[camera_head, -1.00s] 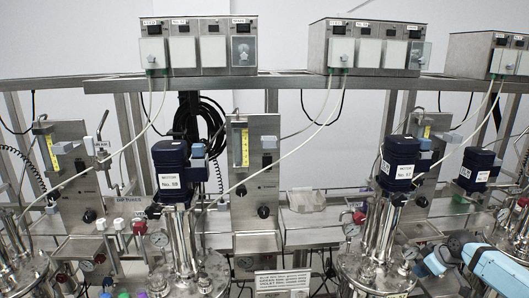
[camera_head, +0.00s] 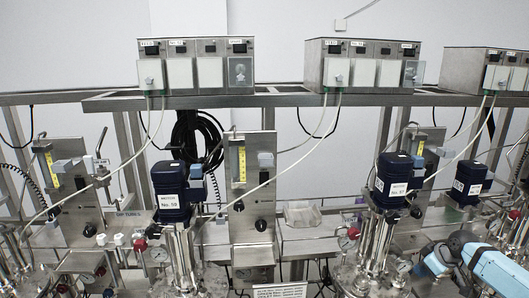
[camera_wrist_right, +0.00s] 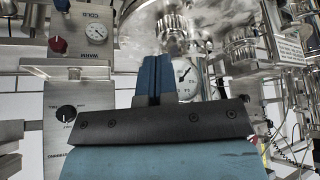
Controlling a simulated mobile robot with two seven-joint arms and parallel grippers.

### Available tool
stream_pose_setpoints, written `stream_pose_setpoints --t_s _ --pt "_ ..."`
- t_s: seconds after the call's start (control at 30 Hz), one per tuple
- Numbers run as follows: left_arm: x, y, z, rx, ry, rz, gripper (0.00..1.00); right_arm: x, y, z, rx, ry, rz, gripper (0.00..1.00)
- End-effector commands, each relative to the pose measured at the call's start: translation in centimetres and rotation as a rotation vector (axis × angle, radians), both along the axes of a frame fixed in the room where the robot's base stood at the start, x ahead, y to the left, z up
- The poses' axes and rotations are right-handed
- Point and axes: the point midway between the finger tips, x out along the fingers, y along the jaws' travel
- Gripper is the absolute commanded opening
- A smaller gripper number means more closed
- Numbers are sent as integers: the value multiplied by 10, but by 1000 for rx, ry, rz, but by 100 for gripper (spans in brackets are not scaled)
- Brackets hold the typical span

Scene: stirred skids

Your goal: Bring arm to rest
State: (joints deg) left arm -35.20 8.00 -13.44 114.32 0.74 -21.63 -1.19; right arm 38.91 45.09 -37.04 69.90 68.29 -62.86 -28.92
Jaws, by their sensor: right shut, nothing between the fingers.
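My right gripper (camera_head: 428,262) is at the lower right of the head view, in front of the steel vessel with the motor labelled No. 57 (camera_head: 395,175). Its blue fingers also show in the right wrist view (camera_wrist_right: 153,78), pressed together with nothing between them. Behind the fingers in that view are a round dial gauge (camera_wrist_right: 186,76) and a steel vessel. I cannot tell how close the fingers are to them. My left gripper is in neither view.
A motor labelled No. 58 (camera_head: 170,190) tops another steel vessel at left centre. Control boxes (camera_head: 195,68) stand on a high steel shelf (camera_head: 290,99), with tubes hanging down. A panel with a red knob (camera_wrist_right: 58,45) is at the left in the wrist view.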

Motion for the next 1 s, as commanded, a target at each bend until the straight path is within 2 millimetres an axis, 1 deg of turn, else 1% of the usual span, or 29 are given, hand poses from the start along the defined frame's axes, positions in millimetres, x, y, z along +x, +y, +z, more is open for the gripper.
stream_pose_setpoints --t_s 0.03,0.23,0.3,0.37,0.47,0.57,0.6,0.63,0.67,0.7,0.73,0.77,0.8,0.87,0.9,0.97,1.0 --pt "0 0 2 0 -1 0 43 1 1 3 2 -2 0 0" --pt "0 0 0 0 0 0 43 1 1 2 2 -4 1 0" --pt "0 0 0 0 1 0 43 0 4 0 2 -1 4 0" --pt "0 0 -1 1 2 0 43 -4 11 -5 3 5 13 0" --pt "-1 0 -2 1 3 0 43 -18 37 -22 1 25 44 0" --pt "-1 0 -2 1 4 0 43 -46 82 -49 -3 57 92 0" --pt "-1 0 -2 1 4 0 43 -63 104 -61 -4 71 113 0" --pt "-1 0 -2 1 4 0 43 -77 121 -70 -6 81 128 0" --pt "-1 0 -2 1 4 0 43 -92 138 -77 -7 89 140 0" --pt "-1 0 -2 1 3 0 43 -112 159 -86 -8 99 154 0" --pt "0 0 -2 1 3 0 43 -127 174 -91 -8 104 159 0" --pt "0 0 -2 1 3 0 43 -143 187 -95 -8 108 164 0" --pt "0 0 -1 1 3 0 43 -163 203 -99 -8 113 163 0" --pt "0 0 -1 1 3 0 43 -193 224 -102 -7 118 154 0" --pt "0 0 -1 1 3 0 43 -213 236 -101 -6 119 141 0" --pt "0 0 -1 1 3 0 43 -242 249 -99 -6 121 112 0" --pt "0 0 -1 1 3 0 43 -261 256 -96 -5 123 88 0"
